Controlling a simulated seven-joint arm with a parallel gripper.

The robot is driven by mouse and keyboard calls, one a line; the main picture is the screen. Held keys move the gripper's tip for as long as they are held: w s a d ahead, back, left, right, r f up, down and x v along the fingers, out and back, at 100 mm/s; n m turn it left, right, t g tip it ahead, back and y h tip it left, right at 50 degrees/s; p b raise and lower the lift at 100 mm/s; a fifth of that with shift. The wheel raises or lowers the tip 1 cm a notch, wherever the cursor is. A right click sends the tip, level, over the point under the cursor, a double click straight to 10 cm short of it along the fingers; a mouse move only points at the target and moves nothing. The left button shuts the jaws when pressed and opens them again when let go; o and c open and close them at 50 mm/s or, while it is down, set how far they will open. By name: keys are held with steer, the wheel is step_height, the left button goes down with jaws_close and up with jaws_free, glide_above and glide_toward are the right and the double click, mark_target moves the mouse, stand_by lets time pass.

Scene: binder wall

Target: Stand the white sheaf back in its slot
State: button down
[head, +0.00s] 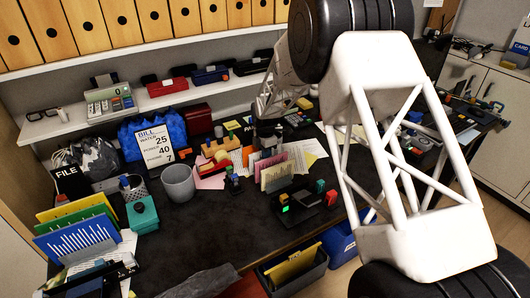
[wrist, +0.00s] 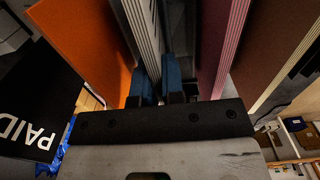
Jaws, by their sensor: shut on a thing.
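The white sheaf (wrist: 137,30) shows in the wrist view as pale striped page edges at the blue fingers of my gripper (wrist: 158,88). My gripper is shut on it. An orange sheaf (wrist: 88,40) stands close on its left, and a pink-edged sheaf (wrist: 232,45) is on its right, across a dark gap. In the head view my gripper (head: 267,135) is down at the row of upright sheaves, beside the cream sheaf (head: 278,176). The white sheaf cannot be made out clearly there. Its lower edge and the slot floor are hidden.
A grey cup (head: 179,183) and a bill sign (head: 155,145) stand left of the row. A black PAID sign (wrist: 30,110) shows in the wrist view. The desk's front left-centre is clear.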

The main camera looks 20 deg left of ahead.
steer(key=c, duration=1.1)
jaws_free()
steer(key=shift+c, duration=0.2)
steer(key=shift+r, duration=0.15)
steer(key=shift+r, duration=3.8)
